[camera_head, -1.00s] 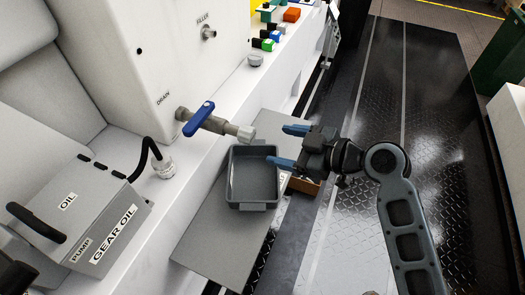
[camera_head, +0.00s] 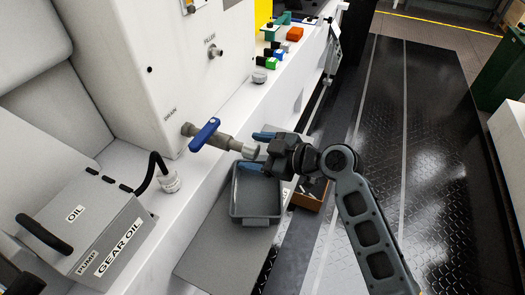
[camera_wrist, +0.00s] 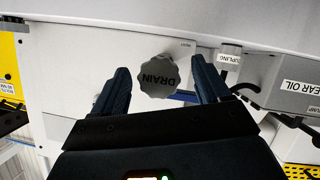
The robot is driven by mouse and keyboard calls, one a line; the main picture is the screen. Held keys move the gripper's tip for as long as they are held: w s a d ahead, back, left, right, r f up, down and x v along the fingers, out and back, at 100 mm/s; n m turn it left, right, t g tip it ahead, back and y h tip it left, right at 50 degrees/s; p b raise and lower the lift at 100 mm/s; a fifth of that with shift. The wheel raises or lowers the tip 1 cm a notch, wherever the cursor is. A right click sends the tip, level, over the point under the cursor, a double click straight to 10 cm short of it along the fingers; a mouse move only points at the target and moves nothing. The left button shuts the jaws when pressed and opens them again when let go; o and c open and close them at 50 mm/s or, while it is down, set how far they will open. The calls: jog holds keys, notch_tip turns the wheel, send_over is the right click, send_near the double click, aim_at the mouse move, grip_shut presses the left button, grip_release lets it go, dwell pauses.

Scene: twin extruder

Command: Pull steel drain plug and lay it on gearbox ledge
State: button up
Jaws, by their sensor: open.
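The steel drain plug (camera_head: 248,147) sits on the end of the drain valve pipe, which has a blue lever handle (camera_head: 204,134). In the wrist view the plug is a grey scalloped knob (camera_wrist: 159,77) marked DRAIN, between and beyond my two blue fingers. My gripper (camera_head: 263,150) is open, with its fingers close to the plug and on either side of its line; whether they overlap it is unclear. The white gearbox (camera_head: 150,80) carries the DRAIN and FILLER labels, and a white ledge (camera_head: 225,108) runs along its foot.
A grey drip tray (camera_head: 255,217) stands under the valve on a grey plate (camera_head: 205,255). The gear oil pump box (camera_head: 95,225) is at left. Small coloured blocks (camera_head: 275,55) and a round grey cap (camera_head: 259,77) sit farther along the ledge. Part of the ledge near the cap is clear.

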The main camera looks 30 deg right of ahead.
jog(key=c, duration=1.3)
jog(key=shift+o, duration=0.2)
jog(key=shift+s+d, duration=0.1)
jog(key=shift+s+d+b, duration=0.3)
jog(key=shift+s+d, duration=0.2)
jog(key=shift+s, duration=0.15)
jog(key=shift+s+d+b, duration=0.25)
jog(key=shift+s+d, duration=0.2)
jog(key=shift+s, duration=0.2)
jog(key=shift+s+d+b, duration=0.25)
jog(key=shift+s+d, duration=0.35)
jog(key=shift+s, duration=0.25)
jog(key=shift+s+d+b, duration=0.2)
jog(key=shift+s+d, duration=0.35)
jog(key=shift+s, duration=0.25)
jog(key=shift+w, duration=0.15)
